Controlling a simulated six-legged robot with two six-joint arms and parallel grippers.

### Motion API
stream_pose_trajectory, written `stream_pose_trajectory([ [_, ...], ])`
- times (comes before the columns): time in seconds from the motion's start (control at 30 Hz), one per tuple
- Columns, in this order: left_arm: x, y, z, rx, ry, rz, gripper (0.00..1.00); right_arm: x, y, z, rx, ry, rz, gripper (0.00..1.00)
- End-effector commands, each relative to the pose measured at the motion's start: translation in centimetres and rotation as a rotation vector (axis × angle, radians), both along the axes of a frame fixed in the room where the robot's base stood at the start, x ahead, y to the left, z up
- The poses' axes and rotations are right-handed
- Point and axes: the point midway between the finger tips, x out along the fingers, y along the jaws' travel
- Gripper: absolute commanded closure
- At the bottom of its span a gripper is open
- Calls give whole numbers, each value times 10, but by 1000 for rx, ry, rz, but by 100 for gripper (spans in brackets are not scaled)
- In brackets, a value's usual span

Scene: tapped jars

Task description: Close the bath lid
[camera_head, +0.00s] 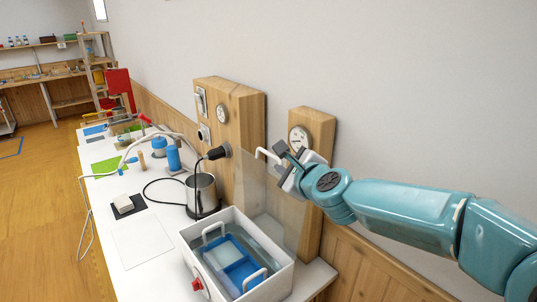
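The bath (188,262) is a white open-topped tub of water with a red knob on its front, at the lower middle of the head view. A blue rack with white handles sits inside it. The clear bath lid (272,202) stands raised, nearly upright, at the back of the bath. A white bent handle (263,153) shows at its top edge. My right gripper (281,160) is at this handle, reaching in from the right; whether its fingers grip the handle or only stand beside it is unclear. My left gripper is out of view.
Two wooden posts (247,125) with gauges stand behind the lid. A metal pot (202,195) with a black cable stands left of the bath.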

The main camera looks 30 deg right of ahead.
Motion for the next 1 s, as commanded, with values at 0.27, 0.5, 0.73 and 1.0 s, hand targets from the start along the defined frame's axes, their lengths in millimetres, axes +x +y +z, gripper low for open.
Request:
stream_pose_trajectory([
  [0.27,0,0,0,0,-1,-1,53,64,-16,-19,-1,5,2,77],
  [0.5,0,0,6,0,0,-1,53,102,-25,-27,0,2,2,77],
  [0.73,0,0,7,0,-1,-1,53,114,-28,-31,1,1,1,77],
  [1.0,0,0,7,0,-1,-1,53,114,-28,-31,1,1,1,100],
])
